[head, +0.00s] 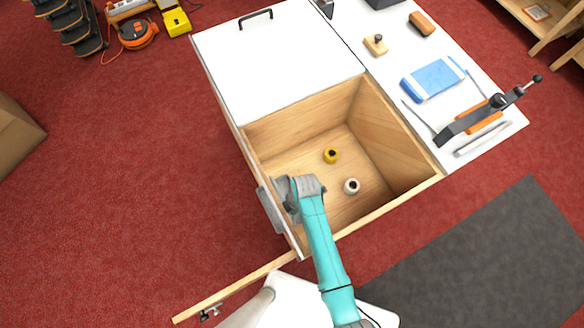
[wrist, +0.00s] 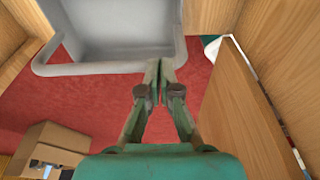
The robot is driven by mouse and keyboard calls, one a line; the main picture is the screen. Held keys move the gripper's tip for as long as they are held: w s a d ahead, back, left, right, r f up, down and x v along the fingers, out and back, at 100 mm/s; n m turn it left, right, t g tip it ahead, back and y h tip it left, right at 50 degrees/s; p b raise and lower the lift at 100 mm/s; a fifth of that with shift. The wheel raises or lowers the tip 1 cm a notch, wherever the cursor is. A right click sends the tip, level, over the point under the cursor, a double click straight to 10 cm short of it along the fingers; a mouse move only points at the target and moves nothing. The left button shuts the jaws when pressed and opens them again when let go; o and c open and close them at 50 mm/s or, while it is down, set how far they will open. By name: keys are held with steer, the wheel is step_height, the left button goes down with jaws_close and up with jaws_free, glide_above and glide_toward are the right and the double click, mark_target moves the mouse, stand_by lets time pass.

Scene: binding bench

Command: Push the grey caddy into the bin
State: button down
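The grey caddy (head: 271,210) is at the left wall of the open wooden bin (head: 405,140) in the head view, partly hidden by my gripper. In the wrist view the caddy (wrist: 110,25) fills the top left, with its hollow inside and rounded rim showing. My gripper (head: 287,190) is at the caddy, above the bin's left wall. In the wrist view the fingertips of my gripper (wrist: 160,72) are together, with nothing seen between them. They overlap the caddy's near rim; I cannot tell if they touch it.
A yellow spool (head: 331,155) and a white spool (head: 352,186) stand on the bin floor. A white lid (head: 275,65) with a black handle lies behind the opening. The right worktop holds a blue-and-white block (head: 433,80) and a clamp tool (head: 485,117).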

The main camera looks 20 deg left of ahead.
steer(key=w+d, duration=0.5)
steer(key=shift+f, duration=0.2)
steer(key=shift+d, duration=0.1)
